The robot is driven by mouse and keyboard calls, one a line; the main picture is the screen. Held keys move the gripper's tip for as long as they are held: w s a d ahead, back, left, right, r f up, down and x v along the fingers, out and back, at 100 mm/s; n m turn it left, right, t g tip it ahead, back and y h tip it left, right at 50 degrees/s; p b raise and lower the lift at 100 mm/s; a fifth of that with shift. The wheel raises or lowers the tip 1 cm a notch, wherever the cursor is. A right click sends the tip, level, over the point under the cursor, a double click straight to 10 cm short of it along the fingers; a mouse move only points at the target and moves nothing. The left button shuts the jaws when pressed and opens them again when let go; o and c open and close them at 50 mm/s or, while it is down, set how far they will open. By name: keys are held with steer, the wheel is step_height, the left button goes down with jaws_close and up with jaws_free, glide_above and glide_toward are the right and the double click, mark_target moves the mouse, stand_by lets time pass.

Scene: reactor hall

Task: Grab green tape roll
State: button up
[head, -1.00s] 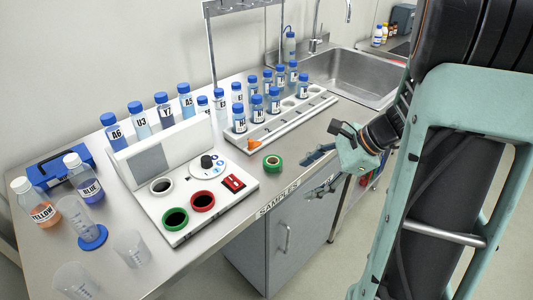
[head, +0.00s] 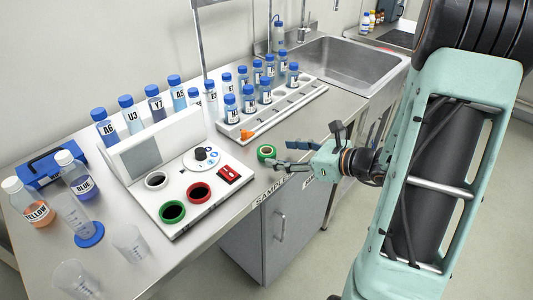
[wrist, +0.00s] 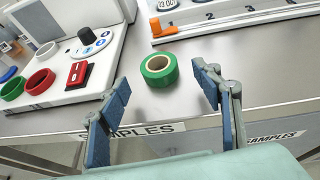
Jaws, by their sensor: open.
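The green tape roll (head: 266,152) lies flat on the steel counter, between the white control panel and the sample rack. In the wrist view the roll (wrist: 159,70) shows its green side and a pale tan core ring, just beyond my fingertips and roughly centred between them. My gripper (head: 283,155) is open and empty at the counter's front edge, with its blue-padded fingers pointing toward the roll. In the wrist view my gripper (wrist: 163,82) has one finger on each side of the roll's line, apart from it.
The white control panel (head: 185,217) with red and green rings stands left of the roll. The sample rack (head: 285,115) with blue-capped bottles and an orange piece stands behind it. A sink (head: 345,68) is at the back right. Bare counter surrounds the roll.

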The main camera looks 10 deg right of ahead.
mark_target(268, 151)
steer(key=x, duration=0.5)
steer(key=shift+a+r, duration=0.1)
steer(key=shift+r, duration=0.05)
steer(key=shift+c, duration=0.4)
steer(key=c, duration=0.9)
steer(key=shift+r, duration=0.1)
steer(key=shift+c, duration=0.3)
